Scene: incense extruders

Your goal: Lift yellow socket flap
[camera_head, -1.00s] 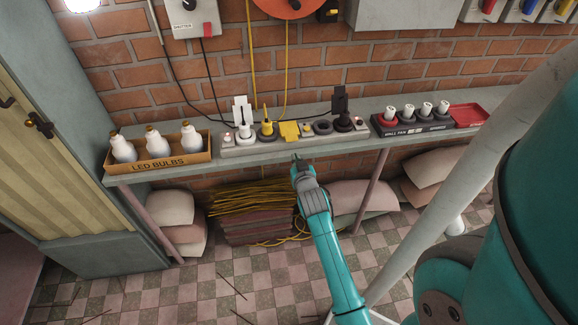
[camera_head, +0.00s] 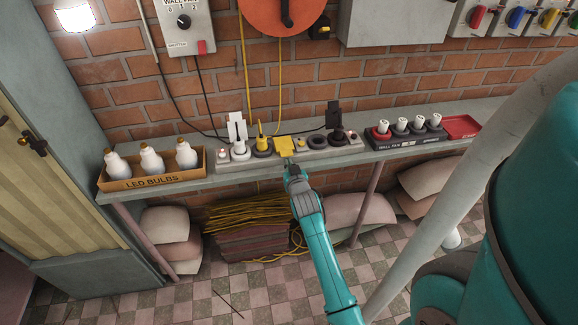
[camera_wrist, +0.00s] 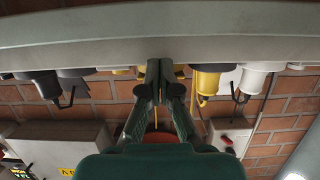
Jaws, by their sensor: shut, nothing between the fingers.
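The yellow socket flap (camera_head: 284,145) is a small square cover on the long grey socket strip (camera_head: 228,166), on the wall shelf. In the head view it appears tilted, its lower edge toward me. My gripper (camera_head: 288,163) is shut and empty, its tips just below the flap's front edge. I cannot tell whether they touch it. In the wrist view, which is upside down, the closed fingers (camera_wrist: 160,67) point at the strip's front edge and hide most of the flap. The yellow plug (camera_wrist: 205,82) shows beside them; it also stands left of the flap in the head view (camera_head: 262,145).
A box of LED bulbs (camera_head: 154,184) is at the left. A dark holder with several white plugs and a red tray (camera_head: 461,127) are at the right. The brick wall is behind.

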